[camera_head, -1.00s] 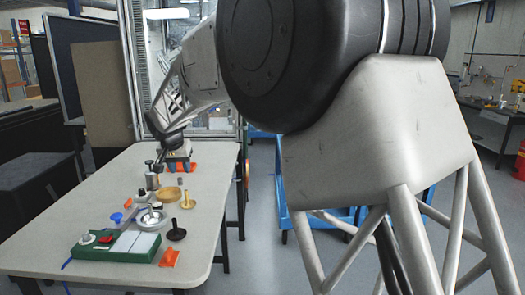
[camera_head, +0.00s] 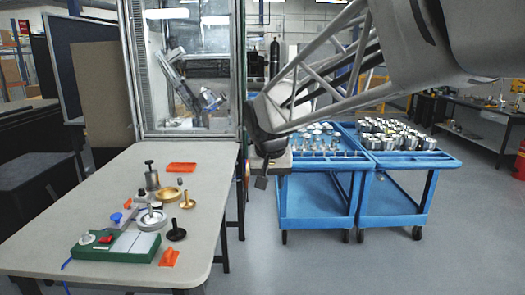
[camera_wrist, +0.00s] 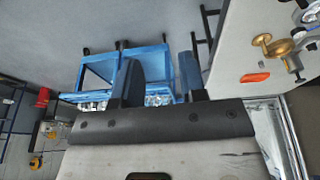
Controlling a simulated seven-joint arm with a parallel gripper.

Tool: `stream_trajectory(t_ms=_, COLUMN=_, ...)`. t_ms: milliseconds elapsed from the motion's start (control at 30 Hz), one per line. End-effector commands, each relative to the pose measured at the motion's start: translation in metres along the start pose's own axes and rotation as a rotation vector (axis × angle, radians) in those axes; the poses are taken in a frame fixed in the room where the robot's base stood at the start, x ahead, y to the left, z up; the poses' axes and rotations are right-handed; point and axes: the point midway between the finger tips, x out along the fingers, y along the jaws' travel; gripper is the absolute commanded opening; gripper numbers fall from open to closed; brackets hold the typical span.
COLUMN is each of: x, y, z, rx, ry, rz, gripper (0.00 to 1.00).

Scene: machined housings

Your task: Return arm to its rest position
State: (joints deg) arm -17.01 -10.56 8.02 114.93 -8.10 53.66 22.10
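My gripper (camera_head: 261,181) hangs from my arm in the head view, just right of the grey table (camera_head: 110,195) and in front of the left blue cart (camera_head: 315,200). In the wrist view my gripper (camera_wrist: 160,72) has two dark fingers standing apart with nothing between them. The blue cart (camera_wrist: 98,68) shows beyond and between the fingers. The table (camera_wrist: 240,60) is at the upper right of that view, apart from the fingers.
The table carries a green fixture (camera_head: 85,250), a gold bowl (camera_head: 168,194), a dark knob (camera_head: 176,232) and orange pieces (camera_head: 181,167). A second blue cart (camera_head: 405,160) holds many metal parts. A glass-fronted machine (camera_head: 190,70) stands behind the table. Floor is clear in front of the carts.

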Motion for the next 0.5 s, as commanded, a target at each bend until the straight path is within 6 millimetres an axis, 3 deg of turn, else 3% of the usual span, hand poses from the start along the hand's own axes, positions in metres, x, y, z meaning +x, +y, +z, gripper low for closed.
stream_trajectory(t_ms=200, x=-0.008, y=0.05, z=0.055, rx=0.005, ry=-0.01, rz=-0.002, gripper=0.38)
stream_trajectory(t_ms=500, x=-0.009, y=0.102, z=0.134, rx=0.005, ry=-0.022, rz=-0.009, gripper=0.38)
